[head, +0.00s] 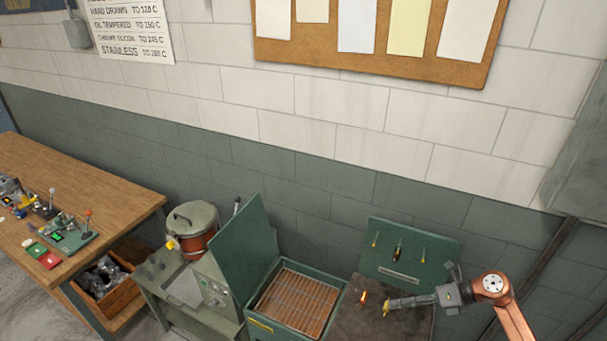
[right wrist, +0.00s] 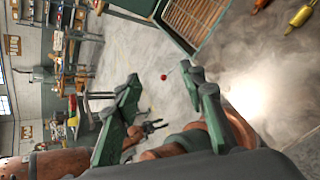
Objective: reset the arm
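My right arm comes in from the right in the head view. Its gripper (head: 400,302) is over the dark-topped stand at the lower right, seen edge on. In the right wrist view the two green fingers of the right gripper (right wrist: 163,88) are wide apart with nothing between them touching either. A small red ball (right wrist: 163,77) shows beyond the gap. A dark claw on a copper arm, which looks like my left gripper (right wrist: 153,128), is small below the gap; its opening is unclear. The left gripper is out of the head view.
A dark-topped stand (head: 350,325) bears an orange-glowing piece (head: 363,297) and a yellow piece (head: 386,310). Left of it are a green open-lidded box with a wire rack (head: 300,300), a grey machine (head: 185,290) and a lidded pot (head: 195,240). A wooden bench (head: 100,185) stands far left.

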